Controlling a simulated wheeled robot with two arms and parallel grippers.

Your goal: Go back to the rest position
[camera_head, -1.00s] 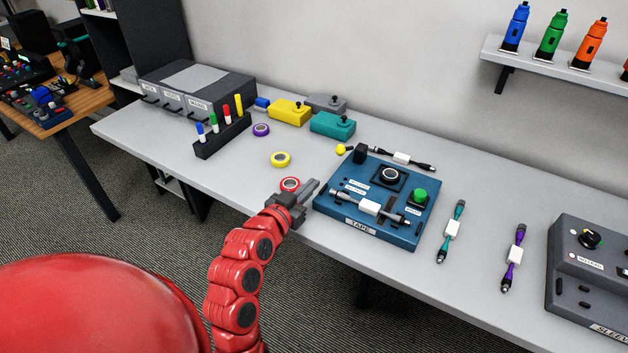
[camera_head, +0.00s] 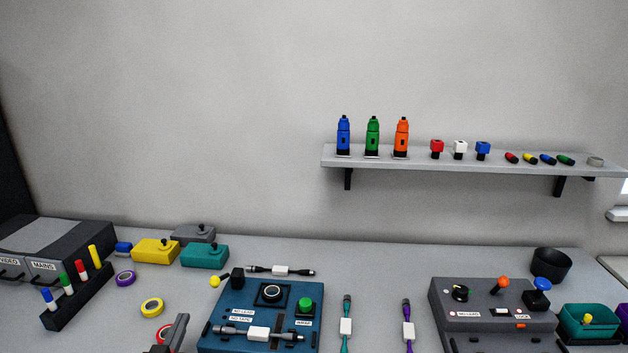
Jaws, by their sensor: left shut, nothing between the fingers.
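My left gripper (camera_head: 172,336) shows at the bottom edge of the head view, just left of the blue tape machine (camera_head: 222,309). Its grey fingers are shut and empty, pointing up and to the right; the rest of the arm is cut off by the frame. A cable with a white label (camera_head: 258,333) lies across the front of the tape machine, apart from the fingers. A red tape roll (camera_head: 164,333) is partly hidden behind the gripper. My right gripper is not in view.
A yellow tape roll (camera_head: 152,307) and a marker rack (camera_head: 78,297) stand at left. Teal (camera_head: 346,328) and purple (camera_head: 408,326) cables lie right of the tape machine. A grey machine (camera_head: 490,312) stands further right. A wall shelf (camera_head: 450,163) holds bottles.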

